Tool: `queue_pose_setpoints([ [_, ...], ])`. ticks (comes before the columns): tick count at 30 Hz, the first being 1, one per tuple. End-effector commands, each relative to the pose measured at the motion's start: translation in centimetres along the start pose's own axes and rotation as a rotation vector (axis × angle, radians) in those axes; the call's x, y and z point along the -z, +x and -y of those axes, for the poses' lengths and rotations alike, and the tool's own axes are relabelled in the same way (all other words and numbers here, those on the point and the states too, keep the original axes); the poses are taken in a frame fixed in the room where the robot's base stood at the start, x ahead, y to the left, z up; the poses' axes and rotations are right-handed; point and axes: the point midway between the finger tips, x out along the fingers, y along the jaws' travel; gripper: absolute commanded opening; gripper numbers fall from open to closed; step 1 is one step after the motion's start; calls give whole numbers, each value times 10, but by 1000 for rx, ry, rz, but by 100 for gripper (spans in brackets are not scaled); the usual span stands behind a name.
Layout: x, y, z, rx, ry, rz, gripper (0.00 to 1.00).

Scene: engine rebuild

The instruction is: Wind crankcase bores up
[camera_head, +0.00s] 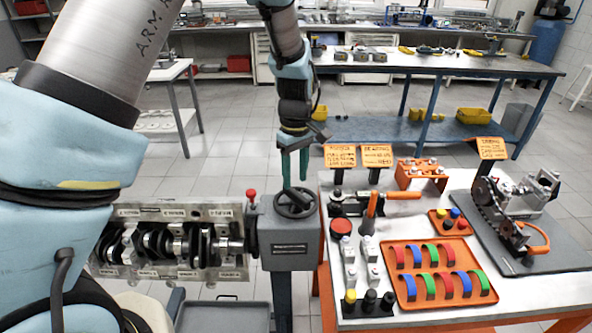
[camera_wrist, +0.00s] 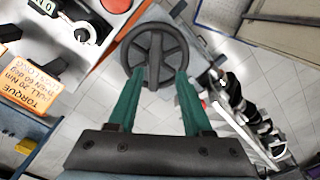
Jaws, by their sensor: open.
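The crankcase (camera_head: 125,212) is a grey metal block on a stand at the left, with its crankshaft and open side facing me. A grey gearbox (camera_head: 288,250) sits at its right end and carries a black spoked handwheel (camera_head: 296,204) on top. My gripper (camera_head: 295,180) points down just above the handwheel, its green fingers apart. In the wrist view the handwheel (camera_wrist: 154,58) lies at the fingertips, and my gripper (camera_wrist: 155,78) is open with one finger toward each side of the rim. I cannot tell whether the fingers touch it. The crankcase also shows at lower right (camera_wrist: 245,130).
A white-topped bench (camera_head: 470,308) with an orange frame stands close on the right. It holds an orange tray (camera_head: 443,273) of coloured bearing shells, a torque wrench (camera_head: 372,205) and orange signs (camera_head: 340,157). A grey tray (camera_head: 222,316) lies below the crankcase.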

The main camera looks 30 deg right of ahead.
Motion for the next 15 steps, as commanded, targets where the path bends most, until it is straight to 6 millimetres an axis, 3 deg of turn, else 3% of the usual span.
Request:
queue_pose_setpoints([
  [15, 3, -11, -5, -27, -3, -15, 50],
])
